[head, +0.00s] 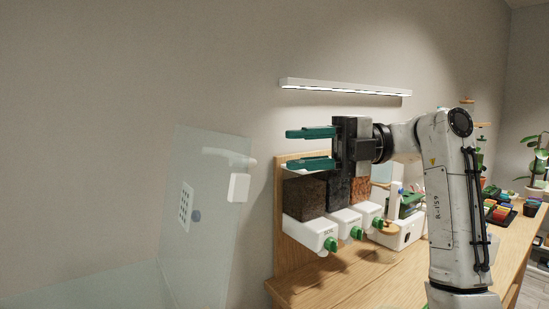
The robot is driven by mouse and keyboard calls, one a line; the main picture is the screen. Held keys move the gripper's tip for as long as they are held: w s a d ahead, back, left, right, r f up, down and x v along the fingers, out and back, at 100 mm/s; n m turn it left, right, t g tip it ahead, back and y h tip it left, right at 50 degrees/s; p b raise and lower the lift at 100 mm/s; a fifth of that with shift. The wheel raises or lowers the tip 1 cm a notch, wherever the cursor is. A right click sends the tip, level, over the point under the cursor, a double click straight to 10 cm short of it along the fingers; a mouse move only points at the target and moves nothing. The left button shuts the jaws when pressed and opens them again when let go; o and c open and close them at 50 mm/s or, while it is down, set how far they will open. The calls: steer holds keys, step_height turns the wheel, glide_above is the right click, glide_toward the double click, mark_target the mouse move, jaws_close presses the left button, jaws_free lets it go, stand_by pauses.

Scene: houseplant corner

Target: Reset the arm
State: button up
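My arm rises from the lower right of the head view and bends to the left. My gripper (309,148) is at its end, with two green fingers pointing left. The fingers are clearly apart, one above the other, with nothing between them. The gripper is in front of the wooden back panel (284,235) and hides part of the dispensers there. I cannot tell whether it touches them.
A lit bar lamp (345,88) hangs above. A clear panel (208,205) stands at left. Small coloured pots (500,212) and plants (540,160) are at right.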

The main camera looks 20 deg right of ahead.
steer(key=shift+s+d, duration=0.1)
steer(key=shift+d, duration=0.85)
